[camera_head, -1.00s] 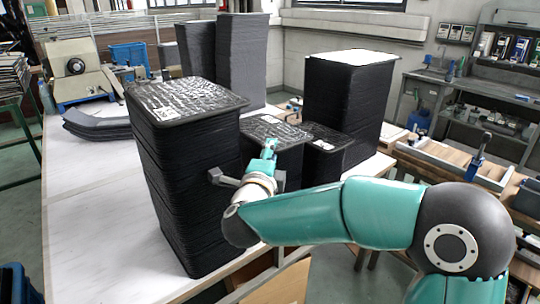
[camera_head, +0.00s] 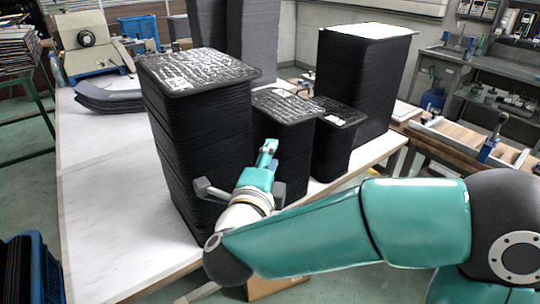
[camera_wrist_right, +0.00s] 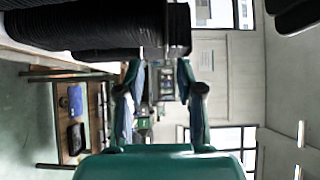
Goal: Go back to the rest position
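Several stacks of black tray panels stand on the white table (camera_head: 105,215) in the head view. The tall front stack (camera_head: 196,150) is left of my right gripper (camera_head: 267,150). A middle stack (camera_head: 288,105) and a smaller stack (camera_head: 338,112) stand behind the gripper. A larger stack (camera_head: 365,75) with a pale top stands at the right. My right gripper also shows in the right wrist view (camera_wrist_right: 159,68), its two teal fingers apart with nothing held between them. Dark stacked panels (camera_wrist_right: 90,25) fill the upper left there. My left gripper is out of view.
A blue crate (camera_head: 35,268) is at the lower left on the floor. A grey machine (camera_head: 85,40) and curved grey panels (camera_head: 115,95) are at the table's back left. A workbench (camera_head: 470,150) stands at the right. The table's left front is clear.

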